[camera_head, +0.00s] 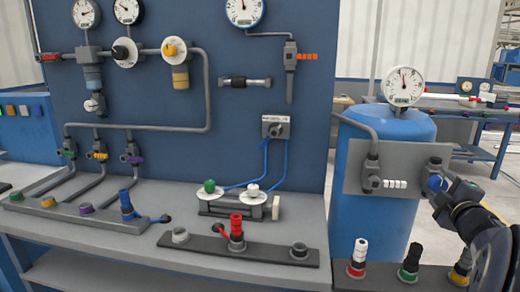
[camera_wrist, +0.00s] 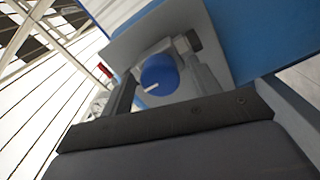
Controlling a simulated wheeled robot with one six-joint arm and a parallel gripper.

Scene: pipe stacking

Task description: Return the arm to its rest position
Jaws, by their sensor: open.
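My gripper (camera_head: 446,192) is at the right of the head view, in front of the grey plate (camera_head: 408,160) on the blue tank. A blue round knob (camera_head: 436,184) on that plate is right at the fingertips. In the wrist view the knob (camera_wrist: 158,76) has a white mark and lies between the two spread fingers of my gripper (camera_wrist: 163,82). The fingers stand on either side of it with the jaws open. Whether either finger touches the knob I cannot tell.
The blue tank (camera_head: 372,215) carries a round gauge (camera_head: 403,86). Below my arm, a dark strip holds red, green and yellow fittings (camera_head: 410,262). At left, a bench (camera_head: 300,215) with a blue panel (camera_head: 225,60) bears pipes, gauges and valves. A second bench (camera_head: 480,150) stands behind.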

